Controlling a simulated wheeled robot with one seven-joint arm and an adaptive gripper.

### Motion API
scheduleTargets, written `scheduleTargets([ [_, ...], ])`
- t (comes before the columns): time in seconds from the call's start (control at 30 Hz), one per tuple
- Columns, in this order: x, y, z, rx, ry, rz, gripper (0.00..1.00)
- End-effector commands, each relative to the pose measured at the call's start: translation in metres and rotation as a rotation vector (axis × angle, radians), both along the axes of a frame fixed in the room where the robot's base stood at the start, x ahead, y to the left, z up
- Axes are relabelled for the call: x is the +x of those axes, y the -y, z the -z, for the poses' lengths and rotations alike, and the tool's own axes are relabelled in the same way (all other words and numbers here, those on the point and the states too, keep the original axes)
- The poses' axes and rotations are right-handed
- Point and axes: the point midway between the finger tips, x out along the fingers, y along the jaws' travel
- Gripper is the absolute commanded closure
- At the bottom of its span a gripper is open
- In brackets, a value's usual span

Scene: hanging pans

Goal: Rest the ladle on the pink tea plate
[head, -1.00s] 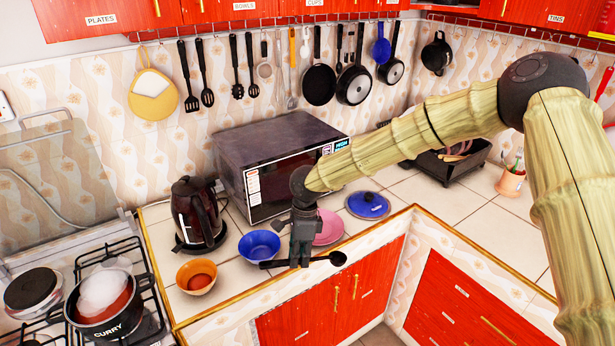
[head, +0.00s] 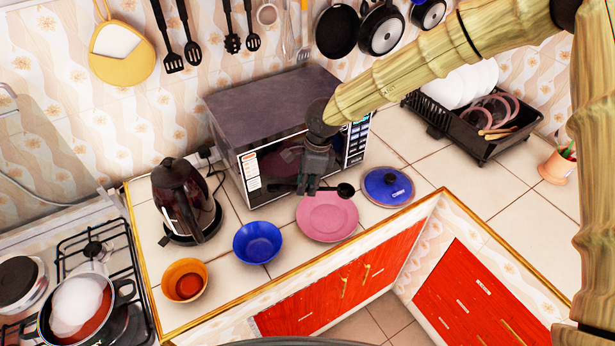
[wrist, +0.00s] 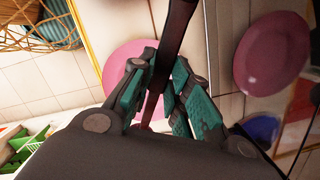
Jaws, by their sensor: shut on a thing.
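My gripper (head: 310,187) is shut on the black ladle (head: 346,190) by its handle and holds it roughly level, bowl end to the right. In the head view the ladle is just above the back part of the pink tea plate (head: 327,222), in front of the microwave door; the exact gap is hard to tell. The plate lies flat on the tiled counter. In the wrist view the fingers (wrist: 158,88) clasp the dark handle (wrist: 180,22), with the pink plate (wrist: 118,62) behind them.
The microwave (head: 280,110) stands close behind my gripper. A blue bowl (head: 258,242) and orange bowl (head: 185,280) are left of the plate, with a kettle (head: 183,200) farther back. The counter's gold edge is in front.

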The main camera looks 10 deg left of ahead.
Motion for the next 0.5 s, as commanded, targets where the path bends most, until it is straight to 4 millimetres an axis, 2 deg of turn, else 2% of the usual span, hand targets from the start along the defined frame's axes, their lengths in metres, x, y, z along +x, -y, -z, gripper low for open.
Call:
scheduleTargets([
  [0.5,0.013,-0.003,0.051,-0.001,-0.012,-0.004,1.00],
])
